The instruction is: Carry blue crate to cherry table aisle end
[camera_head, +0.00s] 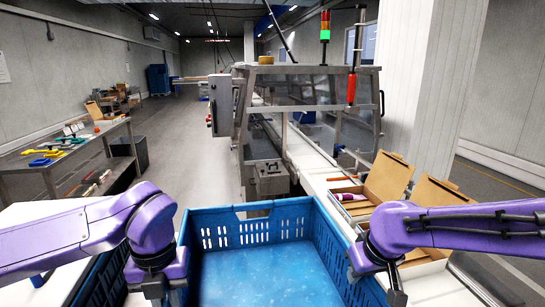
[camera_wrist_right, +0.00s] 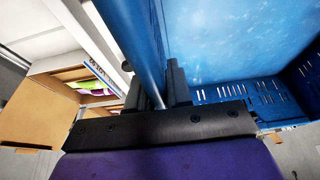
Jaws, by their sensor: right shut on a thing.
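The blue crate (camera_head: 255,225) is directly in front of me at the bottom middle of the head view, with slotted walls. Its visible floor is bare and speckled. My right gripper (camera_head: 392,290) is at its right wall; in the right wrist view its fingers (camera_wrist_right: 157,92) are shut on the crate's rim (camera_wrist_right: 135,35), one on each side. My left gripper (camera_head: 165,290) is at the crate's left wall; its fingertips are hidden at the picture's lower edge. I cannot make out a cherry table.
A machine with a conveyor (camera_head: 310,160) stands just beyond the crate. Open cardboard boxes (camera_head: 388,180) sit on a white surface at right. A metal workbench (camera_head: 75,150) with tools and a dark bin (camera_head: 130,150) line the left. The grey aisle floor (camera_head: 185,140) between is clear.

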